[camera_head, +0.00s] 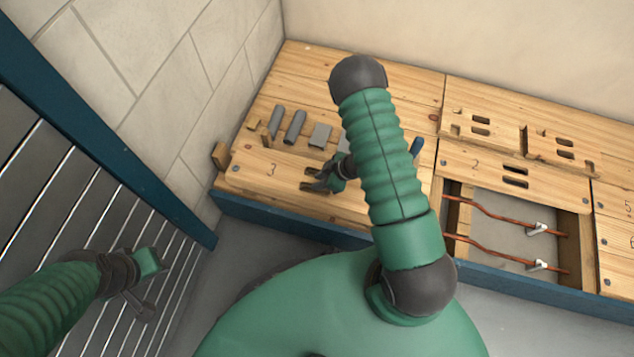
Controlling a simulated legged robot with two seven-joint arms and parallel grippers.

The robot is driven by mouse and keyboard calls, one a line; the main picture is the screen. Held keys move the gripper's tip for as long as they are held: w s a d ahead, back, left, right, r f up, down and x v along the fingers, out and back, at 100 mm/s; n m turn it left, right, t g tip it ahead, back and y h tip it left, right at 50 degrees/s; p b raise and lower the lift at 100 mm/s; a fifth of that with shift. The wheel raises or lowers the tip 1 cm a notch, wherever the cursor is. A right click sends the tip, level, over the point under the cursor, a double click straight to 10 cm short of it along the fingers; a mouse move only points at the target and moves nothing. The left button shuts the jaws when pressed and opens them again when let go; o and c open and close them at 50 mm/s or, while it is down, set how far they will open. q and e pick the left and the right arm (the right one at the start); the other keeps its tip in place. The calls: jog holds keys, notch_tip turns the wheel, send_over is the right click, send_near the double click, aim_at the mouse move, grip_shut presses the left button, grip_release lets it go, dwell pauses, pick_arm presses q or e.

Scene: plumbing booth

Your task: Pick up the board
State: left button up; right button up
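A wooden board marked 3 (262,182) lies on the low wooden platform at the left, in front of several grey pieces. It has dark slots near its middle. My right gripper (320,183) is at these slots, pointing left. Its fingers are small and dark against the slots, so I cannot tell whether they grip the board. My arm hides the board's right part. Another board, marked 2 (475,165), lies to the right, behind an open bay. My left gripper (150,285) hangs over the slatted metal surface at lower left, away from the boards; its opening is unclear.
Grey tubes (295,125) and a grey block (320,136) lie behind board 3. The open bay (505,240) at right holds copper pipes (500,215) with pale clips. A wall stands close at left. A blue rail (110,130) edges the slatted surface (60,190).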

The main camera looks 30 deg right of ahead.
grip_shut()
dwell(1.0)
